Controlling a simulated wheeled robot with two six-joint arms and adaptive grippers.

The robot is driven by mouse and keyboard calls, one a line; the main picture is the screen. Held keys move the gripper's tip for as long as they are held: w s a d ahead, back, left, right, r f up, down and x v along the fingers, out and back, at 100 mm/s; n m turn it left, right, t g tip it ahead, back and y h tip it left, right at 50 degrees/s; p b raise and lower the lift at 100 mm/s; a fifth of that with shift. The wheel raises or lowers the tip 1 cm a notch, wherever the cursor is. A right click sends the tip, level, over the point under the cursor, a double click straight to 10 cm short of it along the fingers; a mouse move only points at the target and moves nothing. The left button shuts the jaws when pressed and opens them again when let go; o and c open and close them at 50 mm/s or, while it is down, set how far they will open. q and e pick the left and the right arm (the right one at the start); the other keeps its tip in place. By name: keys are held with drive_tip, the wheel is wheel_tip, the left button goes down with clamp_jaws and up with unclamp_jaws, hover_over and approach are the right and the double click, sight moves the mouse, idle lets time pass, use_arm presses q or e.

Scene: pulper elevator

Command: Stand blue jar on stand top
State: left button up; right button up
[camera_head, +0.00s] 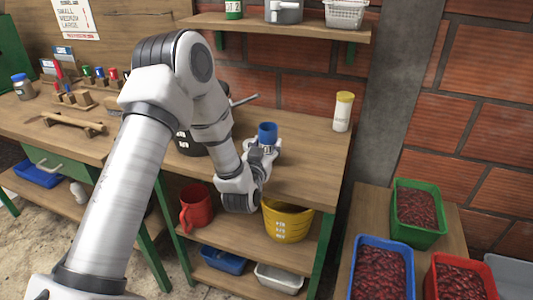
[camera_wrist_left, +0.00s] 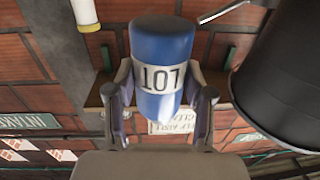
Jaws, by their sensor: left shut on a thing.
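The blue jar (camera_head: 267,131) is held in my left gripper (camera_head: 262,150), over the right part of the wooden table top (camera_head: 310,155). In the left wrist view, the blue jar (camera_wrist_left: 162,45) stands between the two fingers of the left gripper (camera_wrist_left: 161,108), which touch its sides. Its white label reads LOT upside down in that view. The jar looks about upright in the head view. Whether its base touches the wood cannot be told, as the gripper hides it. My right gripper is not in view.
A yellow-lidded white jar (camera_head: 343,111) stands at the table's back right. A black bucket (camera_wrist_left: 285,75) is close by, partly hidden behind my arm in the head view. A wall shelf (camera_head: 285,27) hangs above. Crates of red cherries (camera_head: 418,184) stand lower right.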

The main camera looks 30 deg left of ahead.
use_arm(q)
wheel_tip(320, 180, down, 4)
drive_tip(key=shift+r+b, duration=0.15)
drive_tip(key=shift+b, duration=1.1)
drive_tip(key=shift+r, duration=0.1)
drive_tip(key=o, duration=1.4)
